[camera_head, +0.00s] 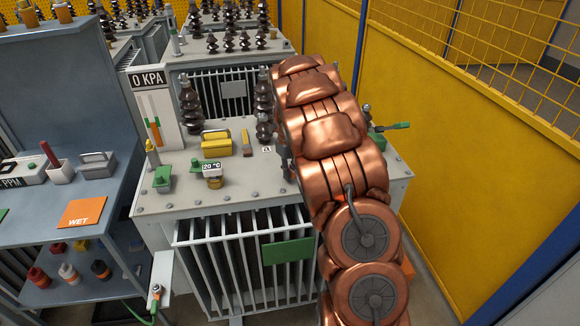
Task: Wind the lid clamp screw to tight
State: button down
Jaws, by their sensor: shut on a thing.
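My copper-coloured arm rises over the right part of the grey transformer lid (225,196) and hides much of it. A narrow dark grey part at the arm's left edge, low over the lid, may be a bit of my gripper (283,157). Its fingertips and anything between them are hidden. I cannot make out the lid clamp screw; the arm may cover it. Several bolt heads show along the lid's front edge. A pressure gauge board (153,105) reading 0 KPA stands at the lid's back left.
Dark ribbed bushings (191,104), a yellow block (216,143), a 120 °C gauge (213,176) and a green valve (163,179) stand on the lid. A green-handled valve (390,127) is right of my arm. A workbench (125,185) is left; a yellow wall (455,180) is right.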

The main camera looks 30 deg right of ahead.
jog(key=m, duration=0.3)
jog(key=shift+p, duration=0.4)
jog(key=c, duration=1.1)
grip_release()
jog(key=shift+c, duration=0.2)
jog(key=shift+r, duration=0.1)
notch_tip(320, 180, up, 12)
